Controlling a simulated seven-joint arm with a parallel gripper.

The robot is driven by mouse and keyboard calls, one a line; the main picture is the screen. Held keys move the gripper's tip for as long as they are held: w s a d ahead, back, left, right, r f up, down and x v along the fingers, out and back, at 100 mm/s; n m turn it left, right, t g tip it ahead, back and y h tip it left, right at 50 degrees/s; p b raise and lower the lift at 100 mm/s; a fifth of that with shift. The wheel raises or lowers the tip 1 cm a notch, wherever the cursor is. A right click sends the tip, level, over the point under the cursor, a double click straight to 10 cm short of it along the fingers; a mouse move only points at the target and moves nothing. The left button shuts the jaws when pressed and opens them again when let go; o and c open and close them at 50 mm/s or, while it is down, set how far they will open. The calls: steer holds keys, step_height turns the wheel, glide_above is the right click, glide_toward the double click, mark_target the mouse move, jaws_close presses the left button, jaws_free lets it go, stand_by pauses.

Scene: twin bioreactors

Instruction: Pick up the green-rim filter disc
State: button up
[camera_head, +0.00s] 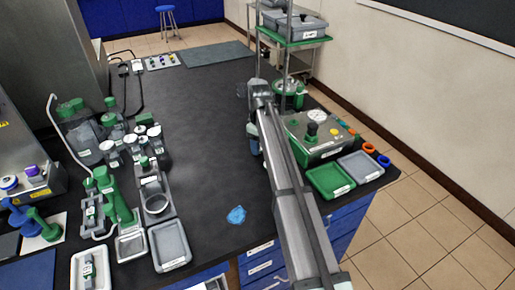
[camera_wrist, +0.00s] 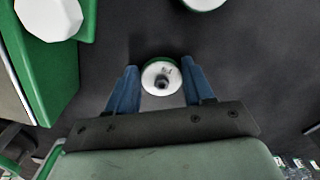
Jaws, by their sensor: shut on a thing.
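In the wrist view, my gripper (camera_wrist: 160,80) has its two blue fingers closed on the sides of a small round white disc with a thin green rim (camera_wrist: 160,88). A dark round fitting sits at the disc's middle. The disc lies between the fingertips, over a dark surface; I cannot tell whether it touches that surface. In the head view my arm hides the disc, and my fingertips cannot be made out clearly.
Another white, green-edged round thing (camera_wrist: 205,3) is at the wrist view's top edge. A green block with a white knob (camera_wrist: 48,18) stands left. In the head view, a grey instrument box (camera_head: 318,150), a green tray (camera_head: 330,181) and a grey tray (camera_head: 361,168) lie right of my arm.

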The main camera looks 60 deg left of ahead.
steer(key=shift+r, duration=0.1)
step_height(320, 180, up, 9)
steer(key=shift+m, duration=0.7)
steer(key=w+r, duration=0.1)
steer(key=w, duration=0.2)
steer(key=w+r, duration=0.1)
steer(key=w, duration=0.3)
steer(key=w+r, duration=0.1)
steer(key=w, duration=0.3)
steer(key=shift+d+r, duration=0.4)
steer(key=shift+n, duration=0.7)
steer(key=shift+w+a+r, duration=0.2)
steer(key=shift+w+r, duration=0.2)
steer(key=shift+w, duration=0.35)
steer(key=shift+w+a+r, duration=0.25)
steer(key=shift+w+r, duration=0.15)
steer(key=shift+w, duration=0.35)
steer(key=shift+w+a+r, duration=0.2)
steer(key=shift+w+r, duration=0.2)
steer(key=shift+w, duration=0.35)
glide_above(296, 123)
steer(key=shift+w+f, duration=0.1)
steer(key=shift+f, duration=3)
steer(key=shift+f, duration=0.65)
